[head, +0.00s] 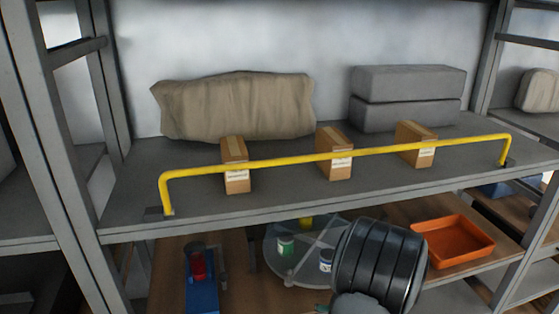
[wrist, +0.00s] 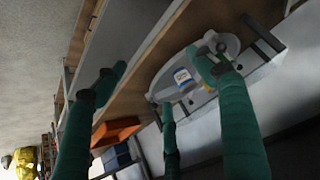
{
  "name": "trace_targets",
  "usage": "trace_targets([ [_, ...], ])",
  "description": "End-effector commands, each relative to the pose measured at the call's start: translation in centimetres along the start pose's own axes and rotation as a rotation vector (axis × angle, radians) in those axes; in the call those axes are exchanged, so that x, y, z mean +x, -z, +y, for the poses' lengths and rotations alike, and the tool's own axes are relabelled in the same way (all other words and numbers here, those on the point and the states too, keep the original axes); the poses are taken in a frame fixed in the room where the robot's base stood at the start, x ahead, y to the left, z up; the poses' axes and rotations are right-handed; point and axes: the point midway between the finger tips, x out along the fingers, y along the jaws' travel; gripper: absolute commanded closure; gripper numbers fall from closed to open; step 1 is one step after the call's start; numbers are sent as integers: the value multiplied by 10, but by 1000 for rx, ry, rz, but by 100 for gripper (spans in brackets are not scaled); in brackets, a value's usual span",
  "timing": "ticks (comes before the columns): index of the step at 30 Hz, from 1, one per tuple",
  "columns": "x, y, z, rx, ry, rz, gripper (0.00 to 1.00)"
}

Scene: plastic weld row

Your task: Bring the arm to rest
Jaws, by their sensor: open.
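My gripper (wrist: 160,85) shows in the wrist view as dark green fingers spread wide apart, with nothing held between them. Beyond the fingers lies a clear round turntable (wrist: 218,48) with a white can (wrist: 183,77) on it. The can appears in the gap between the fingers, but I cannot tell how far off it is. In the head view, a black ribbed part of my arm (head: 378,262) stands in front of the lower shelf. It covers the right side of the turntable (head: 290,268), and the gripper's fingers are not clearly seen there.
A yellow rail (head: 290,160) runs along the upper shelf (head: 130,205) before three cardboard boxes (head: 236,165). A tan bundle (head: 235,107) and grey blocks (head: 408,98) lie behind. Below are a blue fixture (head: 201,292), small cans (head: 286,246) and an orange tray (head: 455,241).

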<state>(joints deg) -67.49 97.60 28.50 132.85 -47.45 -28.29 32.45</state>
Motion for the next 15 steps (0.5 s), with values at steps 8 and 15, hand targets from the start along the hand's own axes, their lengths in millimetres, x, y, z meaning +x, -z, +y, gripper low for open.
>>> trace_targets([
  [8, -15, -26, 7, 21, -19, 3, 29],
  [15, -21, -36, 11, 29, -27, 4, 29],
])
